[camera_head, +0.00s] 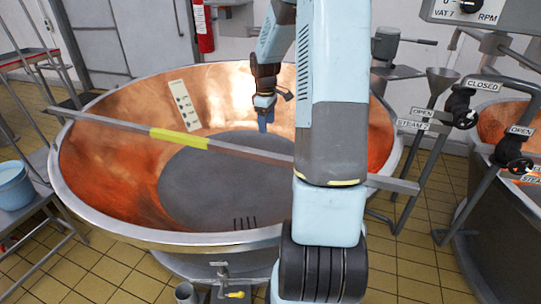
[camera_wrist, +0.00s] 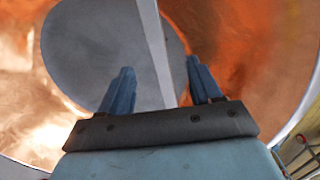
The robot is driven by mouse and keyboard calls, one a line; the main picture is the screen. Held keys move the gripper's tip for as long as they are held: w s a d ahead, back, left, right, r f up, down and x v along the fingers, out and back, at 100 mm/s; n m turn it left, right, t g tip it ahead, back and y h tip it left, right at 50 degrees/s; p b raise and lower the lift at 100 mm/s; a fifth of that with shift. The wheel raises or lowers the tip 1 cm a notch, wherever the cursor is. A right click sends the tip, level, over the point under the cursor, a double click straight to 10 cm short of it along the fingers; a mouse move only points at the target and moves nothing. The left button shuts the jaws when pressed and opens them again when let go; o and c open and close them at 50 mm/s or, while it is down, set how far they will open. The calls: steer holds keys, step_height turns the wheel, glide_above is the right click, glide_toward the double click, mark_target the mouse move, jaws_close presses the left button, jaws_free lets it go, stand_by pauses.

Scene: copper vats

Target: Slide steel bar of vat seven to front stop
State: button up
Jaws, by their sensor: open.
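The steel bar (camera_head: 245,153) lies across the top of the copper vat (camera_head: 140,103), running from the left rim to the right side. A yellow band (camera_head: 178,139) marks its left half. My arm hides part of the bar right of the middle. My gripper (camera_head: 267,122) hangs over the vat, behind the bar in the head view. In the wrist view my gripper (camera_wrist: 158,85) is open, its two blue fingers spread. The bar (camera_wrist: 155,50) shows as a pale strip between the fingers in that view, apart from both. I cannot make out a front stop.
A VAT 7 control box (camera_head: 490,12) is at top right. Steam valve handles (camera_head: 463,105) and pipes stand right of the vat. A blue bucket (camera_head: 14,186) sits on a stand at left. A yellow-handled tap (camera_head: 232,294) is below the front rim.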

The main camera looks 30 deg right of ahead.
mark_target(270, 154)
steer(key=f, duration=0.5)
steer(key=d+f, duration=0.1)
steer(key=f, duration=1)
steer(key=shift+w+d+f, duration=0.1)
steer(key=shift+w+d, duration=0.2)
steer(key=shift+w, duration=0.05)
